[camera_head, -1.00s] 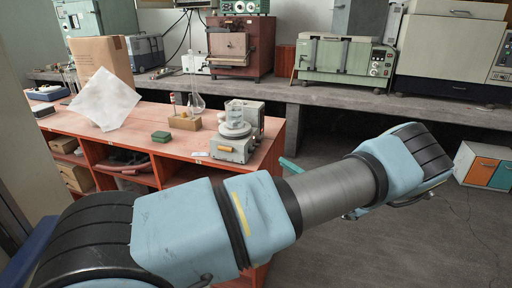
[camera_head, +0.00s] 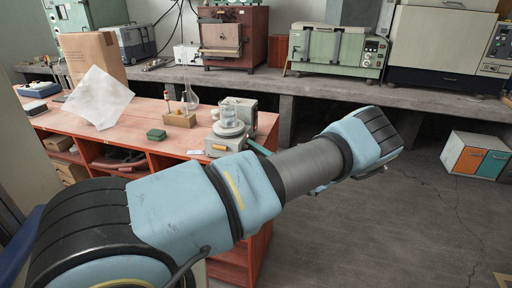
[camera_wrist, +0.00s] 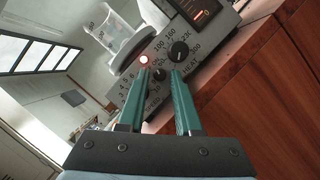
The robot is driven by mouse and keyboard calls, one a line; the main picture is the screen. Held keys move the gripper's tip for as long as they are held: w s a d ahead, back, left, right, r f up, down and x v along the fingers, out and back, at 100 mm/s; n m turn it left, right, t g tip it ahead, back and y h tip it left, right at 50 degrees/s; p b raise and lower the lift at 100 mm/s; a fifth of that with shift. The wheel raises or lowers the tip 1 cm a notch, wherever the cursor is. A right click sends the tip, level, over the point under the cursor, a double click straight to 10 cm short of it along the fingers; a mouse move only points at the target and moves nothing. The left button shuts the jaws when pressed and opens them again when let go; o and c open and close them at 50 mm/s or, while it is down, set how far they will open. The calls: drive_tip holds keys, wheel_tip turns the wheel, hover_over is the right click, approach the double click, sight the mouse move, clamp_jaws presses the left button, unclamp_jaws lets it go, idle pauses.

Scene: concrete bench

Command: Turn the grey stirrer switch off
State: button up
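The grey stirrer (camera_head: 219,146) stands near the right end of the red bench, with a glass vessel (camera_head: 231,119) on its round top plate. In the wrist view its sloped panel (camera_wrist: 206,45) shows a large black knob (camera_wrist: 179,51) marked HEAT, a smaller dark knob (camera_wrist: 158,73) by the other scale, a glowing red-white round light (camera_wrist: 144,60) and a lit red display (camera_wrist: 201,14). I cannot tell clearly which part is the switch. My gripper (camera_wrist: 160,74) has its two teal fingers apart in front of the panel, with the smaller knob showing between the tips. Contact cannot be told.
The red bench (camera_head: 130,118) also carries a wooden block with glassware (camera_head: 180,118), a green box (camera_head: 157,134), a white sheet (camera_head: 98,98) and a cardboard box (camera_head: 91,56). A grey counter with equipment runs behind.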

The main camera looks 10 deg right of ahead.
clamp_jaws()
drive_tip(key=shift+f+b, duration=0.15)
drive_tip(key=shift+b, duration=0.15)
drive_tip(key=shift+d+f+n+y+b, duration=0.15)
drive_tip(key=shift+n+y+b, duration=0.15)
drive_tip(key=shift+n+b, duration=0.45)
drive_tip(key=n+b, duration=0.1)
drive_tip(key=b, duration=0.1)
drive_tip(key=n+y+b, duration=0.1)
drive_tip(key=b, duration=0.1)
drive_tip(key=shift+f+n+g, duration=0.25)
drive_tip(key=shift+g, duration=0.15)
drive_tip(key=n+y+b, duration=0.1)
drive_tip(key=n+b, duration=0.1)
drive_tip(key=n+g+y+b, duration=0.1)
drive_tip(key=n+b, duration=0.1)
drive_tip(key=b, duration=0.1)
drive_tip(key=shift+w+r+n, duration=0.1)
drive_tip(key=shift+w+n, duration=0.1)
drive_tip(key=shift+n, duration=0.2)
drive_tip(key=shift+d+r+n+g+y+b, duration=0.1)
drive_tip(key=shift+n+g+y+b, duration=0.3)
drive_tip(key=shift+n+b, duration=0.55)
drive_tip(key=shift+r+n, duration=0.15)
drive_tip(key=shift+n, duration=0.1)
